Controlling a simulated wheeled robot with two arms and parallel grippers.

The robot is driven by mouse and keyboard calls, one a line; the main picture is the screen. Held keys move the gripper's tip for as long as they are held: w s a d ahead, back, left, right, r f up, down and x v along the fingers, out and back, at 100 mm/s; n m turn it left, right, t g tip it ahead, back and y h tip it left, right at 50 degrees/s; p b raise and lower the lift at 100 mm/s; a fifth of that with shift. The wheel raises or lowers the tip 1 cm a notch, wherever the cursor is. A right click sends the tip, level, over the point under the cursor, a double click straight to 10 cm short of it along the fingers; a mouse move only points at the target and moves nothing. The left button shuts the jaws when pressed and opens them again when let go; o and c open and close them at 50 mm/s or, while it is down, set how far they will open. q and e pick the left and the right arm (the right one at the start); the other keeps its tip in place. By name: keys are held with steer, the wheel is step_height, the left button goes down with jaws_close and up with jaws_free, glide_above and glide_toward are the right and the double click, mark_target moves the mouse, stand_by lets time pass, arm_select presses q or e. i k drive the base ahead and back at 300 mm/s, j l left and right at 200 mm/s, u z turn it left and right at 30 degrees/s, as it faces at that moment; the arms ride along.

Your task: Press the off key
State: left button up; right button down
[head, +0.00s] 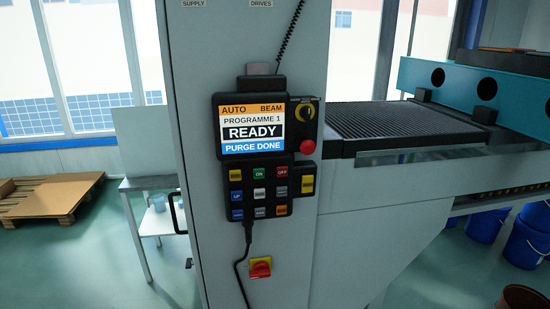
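The off key (281,172) is a small red key marked OFF in the top row of a black keypad (249,220) on a grey machine column. A green ON key (260,174) sits just left of it, and a yellow key (307,184) is on its right. Below are blue, white, grey and orange keys. Above the keypad, a screen (253,133) reads AUTO BEAM, PROGRAMME 1, READY, PURGE DONE. Neither of my grippers shows in the head view.
A red round button (307,147) and a yellow rotary knob (304,114) sit right of the screen. A red-and-yellow switch (260,267) is below the keypad, beside a hanging black cable (240,271). A ribbed machine bed (405,122) juts out at right.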

mark_target(281, 171)
steer(key=i+j+z, duration=0.15)
steer(key=j, duration=0.2)
steer(key=i+j+z, duration=0.1)
steer(key=j, duration=0.3)
steer(key=i+j+z, duration=0.15)
steer(key=j, duration=0.2)
